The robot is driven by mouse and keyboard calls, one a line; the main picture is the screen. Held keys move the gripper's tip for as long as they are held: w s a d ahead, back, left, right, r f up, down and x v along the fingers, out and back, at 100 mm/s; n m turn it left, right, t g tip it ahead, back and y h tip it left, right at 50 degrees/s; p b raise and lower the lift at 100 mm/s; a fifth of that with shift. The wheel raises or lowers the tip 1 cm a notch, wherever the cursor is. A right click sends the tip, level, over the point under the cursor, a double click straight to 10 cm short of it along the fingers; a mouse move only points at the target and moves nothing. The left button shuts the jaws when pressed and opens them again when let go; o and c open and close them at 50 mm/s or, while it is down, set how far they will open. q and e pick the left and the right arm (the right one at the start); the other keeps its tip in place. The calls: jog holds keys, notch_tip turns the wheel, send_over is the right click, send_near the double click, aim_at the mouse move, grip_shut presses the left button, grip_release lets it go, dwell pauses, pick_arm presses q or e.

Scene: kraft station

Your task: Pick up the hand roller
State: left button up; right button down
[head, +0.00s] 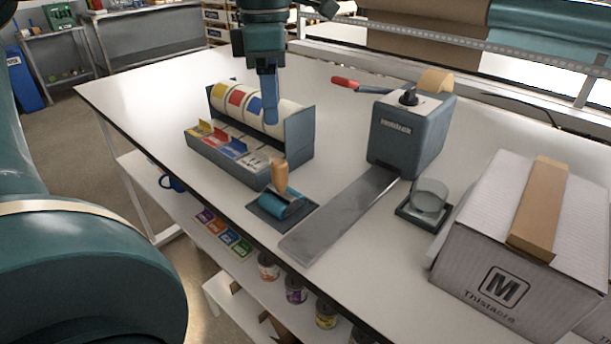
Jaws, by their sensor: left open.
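The hand roller (280,203) has an upright tan wooden handle and a teal-blue roller. It rests on a small dark pad (262,208) near the front edge of the white table. My left gripper (270,115) points down in the upper middle of the head view, apart from the roller and farther up the picture. It overlaps the label dispenser in the picture. Its jaws are open and empty, seen nearly edge-on, so the gap hardly shows. My right gripper is out of view.
The dark label dispenser (299,135) with coloured rolls stands just behind the roller. A tape dispenser (404,140) with a long metal plate (340,215) lies to the right. A glass jar (430,196) and a Thistacre box (500,270) are farther right. The table's left part is clear.

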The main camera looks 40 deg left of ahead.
pick_arm(q)
send_over(279, 161)
jog(key=f, duration=0.6)
jog(key=shift+a+f, duration=0.2)
jog(key=shift+a, duration=0.05)
jog(key=shift+d+f+p, duration=0.15)
jog(key=shift+f, duration=1.45)
jog(key=shift+d+f+p, duration=0.1)
jog(key=shift+f+p, duration=0.05)
jog(key=shift+f, duration=1.4)
grip_shut()
